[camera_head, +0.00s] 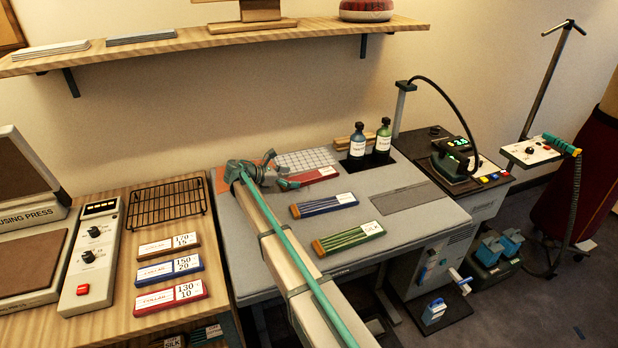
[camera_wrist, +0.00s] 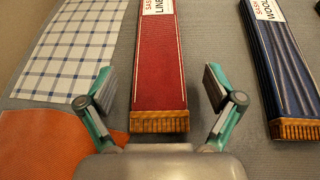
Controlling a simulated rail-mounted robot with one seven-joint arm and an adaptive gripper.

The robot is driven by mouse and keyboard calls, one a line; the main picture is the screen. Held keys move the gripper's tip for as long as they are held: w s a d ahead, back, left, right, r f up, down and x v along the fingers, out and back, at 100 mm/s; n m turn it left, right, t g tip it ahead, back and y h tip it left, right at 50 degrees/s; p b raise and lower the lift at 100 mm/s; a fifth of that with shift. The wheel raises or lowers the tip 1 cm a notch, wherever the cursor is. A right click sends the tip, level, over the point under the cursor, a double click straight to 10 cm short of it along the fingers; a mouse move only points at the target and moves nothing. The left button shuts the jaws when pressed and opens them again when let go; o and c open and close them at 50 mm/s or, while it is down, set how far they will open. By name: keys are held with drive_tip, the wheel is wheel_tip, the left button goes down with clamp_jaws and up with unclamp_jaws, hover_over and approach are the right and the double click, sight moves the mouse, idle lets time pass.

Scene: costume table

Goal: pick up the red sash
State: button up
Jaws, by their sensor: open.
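The red sash (camera_head: 323,173) lies folded flat on the grey table top, with a white label and an orange fringed end. In the wrist view the red sash (camera_wrist: 159,78) runs up the middle, fringe toward me. My gripper (camera_wrist: 162,88) is open, with one finger on each side of the sash and nothing held. The fingers appear apart from the sash; their height above the table is hard to tell. In the head view my gripper (camera_head: 284,183) is at the sash's left end, with the fringe hidden there.
A blue sash (camera_head: 325,205), also in the wrist view (camera_wrist: 277,70), lies to the right. A green sash (camera_head: 348,237) lies nearer. A checked cloth (camera_wrist: 85,45) and orange cloth (camera_wrist: 45,145) lie left. Two bottles (camera_head: 357,146) stand behind. A shelf (camera_head: 210,40) overhangs the back.

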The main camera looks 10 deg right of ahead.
sight(302, 178)
drive_tip(key=p+x, duration=0.1)
drive_tip(key=x, duration=0.3)
drive_tip(key=shift+w+f, duration=0.1)
drive_tip(key=shift+f, duration=0.05)
drive_tip(key=c, duration=1.3)
drive_tip(key=shift+o, duration=0.2)
